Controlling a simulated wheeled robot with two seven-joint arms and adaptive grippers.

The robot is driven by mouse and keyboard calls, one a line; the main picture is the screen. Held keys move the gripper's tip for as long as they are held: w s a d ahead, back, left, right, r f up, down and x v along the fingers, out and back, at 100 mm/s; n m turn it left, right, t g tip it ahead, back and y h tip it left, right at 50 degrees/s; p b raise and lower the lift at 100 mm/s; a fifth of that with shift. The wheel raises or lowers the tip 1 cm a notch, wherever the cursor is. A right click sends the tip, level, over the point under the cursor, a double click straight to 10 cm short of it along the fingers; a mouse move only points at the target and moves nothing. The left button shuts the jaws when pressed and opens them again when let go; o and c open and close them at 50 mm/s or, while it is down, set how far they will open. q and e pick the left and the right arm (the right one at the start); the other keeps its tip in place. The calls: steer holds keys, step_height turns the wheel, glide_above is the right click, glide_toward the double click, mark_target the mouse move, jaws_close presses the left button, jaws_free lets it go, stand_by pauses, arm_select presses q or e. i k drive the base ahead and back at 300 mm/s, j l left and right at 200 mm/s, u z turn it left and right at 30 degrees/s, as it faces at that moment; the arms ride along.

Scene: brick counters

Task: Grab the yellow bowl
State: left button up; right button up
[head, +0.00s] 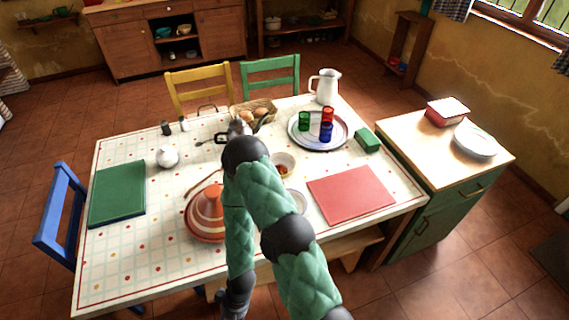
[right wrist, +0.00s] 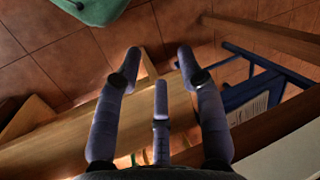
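No bowl shows clearly as yellow. On the table, a small pale bowl (head: 284,162) with reddish-brown contents stands beside my right arm's raised elbow; its exact colour is hard to tell. A whitish bowl (head: 299,201) is partly hidden by that arm. A small yellowish bowl (head: 184,29) sits on a shelf of the far wooden cabinet. My right gripper (head: 235,302) hangs low at the table's near side, away from these bowls. In the right wrist view its fingers (right wrist: 159,68) are spread and empty above a wooden bench and the floor. My left gripper is not in view.
The table (head: 130,270) also holds an orange tagine (head: 208,212), a green mat (head: 118,194), a red mat (head: 350,195), a tray (head: 300,140) with several cups, and a white jug (head: 325,88). A blue chair (head: 62,215) stands left; a green cabinet (head: 430,220) stands right.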

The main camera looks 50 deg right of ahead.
mark_target(286, 164)
steer(key=z, duration=1.6)
